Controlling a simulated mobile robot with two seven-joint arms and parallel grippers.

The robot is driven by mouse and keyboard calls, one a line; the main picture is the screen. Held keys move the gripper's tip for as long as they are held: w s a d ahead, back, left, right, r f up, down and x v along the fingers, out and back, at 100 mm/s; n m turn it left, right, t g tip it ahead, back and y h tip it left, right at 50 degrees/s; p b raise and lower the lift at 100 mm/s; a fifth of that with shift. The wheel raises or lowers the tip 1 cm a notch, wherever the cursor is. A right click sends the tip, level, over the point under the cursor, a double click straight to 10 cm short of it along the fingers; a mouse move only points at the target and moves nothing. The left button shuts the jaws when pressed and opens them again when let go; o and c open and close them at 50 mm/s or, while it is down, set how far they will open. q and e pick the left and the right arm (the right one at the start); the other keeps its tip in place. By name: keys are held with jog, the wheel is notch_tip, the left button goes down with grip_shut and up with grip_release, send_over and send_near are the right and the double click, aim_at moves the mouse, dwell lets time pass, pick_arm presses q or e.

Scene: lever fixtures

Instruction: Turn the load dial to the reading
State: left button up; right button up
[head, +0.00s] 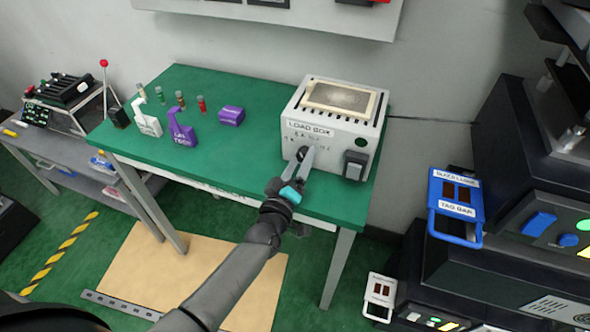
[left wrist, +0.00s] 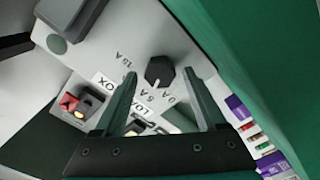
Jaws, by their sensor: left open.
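The load box (head: 312,129) is a pale grey box with a vented top, standing at the right end of the green table. Its load dial (left wrist: 160,71) is a black knob on the front panel, with 0 A, 5 A and 15 A marks around it in the left wrist view. My left gripper (head: 303,158) is at the panel, open. In the left wrist view its fingers (left wrist: 159,77) stand on either side of the dial, with a visible gap each side. In the head view the gripper mostly hides the dial. My right gripper is not in view.
A black switch (head: 355,164) is on the box's front, right of the dial. Purple and white holders (head: 182,131) and small vials stand on the table's left half (head: 235,160). A blue-framed tag bar (head: 455,206) and dark equipment are at the right.

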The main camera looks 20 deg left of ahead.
pick_arm(q)
jog(key=s+p, duration=0.1)
jog(key=s, duration=1.4)
jog(key=shift+a, duration=0.25)
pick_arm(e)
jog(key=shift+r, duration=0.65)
pick_arm(q)
jog(key=shift+s, duration=0.1)
